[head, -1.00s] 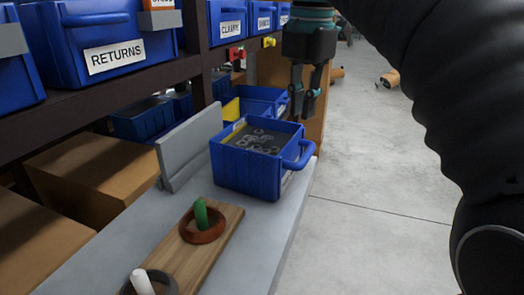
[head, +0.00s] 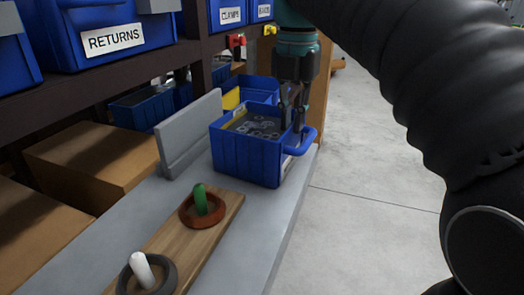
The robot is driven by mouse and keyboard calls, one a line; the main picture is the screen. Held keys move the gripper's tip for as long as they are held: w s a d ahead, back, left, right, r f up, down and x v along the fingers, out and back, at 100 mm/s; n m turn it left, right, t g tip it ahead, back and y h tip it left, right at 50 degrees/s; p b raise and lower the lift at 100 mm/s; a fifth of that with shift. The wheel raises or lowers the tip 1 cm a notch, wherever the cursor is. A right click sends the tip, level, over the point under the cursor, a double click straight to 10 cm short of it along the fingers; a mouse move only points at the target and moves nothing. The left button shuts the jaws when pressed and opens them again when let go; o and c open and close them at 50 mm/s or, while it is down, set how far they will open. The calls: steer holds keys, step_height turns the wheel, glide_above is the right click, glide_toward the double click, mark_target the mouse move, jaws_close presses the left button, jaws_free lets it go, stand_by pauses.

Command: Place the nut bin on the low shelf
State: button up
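The nut bin (head: 246,160) is a blue open-topped bin with several grey nuts inside and a blue loop handle (head: 304,142) on its right side. It stands upright on the grey bench top (head: 225,248). My gripper (head: 292,128) points down at the bin's right rim, beside the handle. Its two fingers look apart, and their tips are partly hard to see against the bin. I cannot tell whether they touch the handle. A lower shelf level behind the bench holds cardboard boxes (head: 85,160) and blue bins (head: 143,108); its surface is mostly hidden.
A grey upright plate (head: 188,135) stands left of the bin. A wooden board (head: 190,240) with a green peg, a white peg and rings lies in front. Another blue bin (head: 262,88) is behind. A dark shelf rail (head: 100,85) carries labelled bins above. Floor at right is clear.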

mark_target(289, 164)
steer(key=shift+f+b, duration=0.55)
steer(key=shift+f, duration=2.1)
steer(key=shift+c, duration=0.2)
jaws_close()
steer(key=shift+r, duration=0.1)
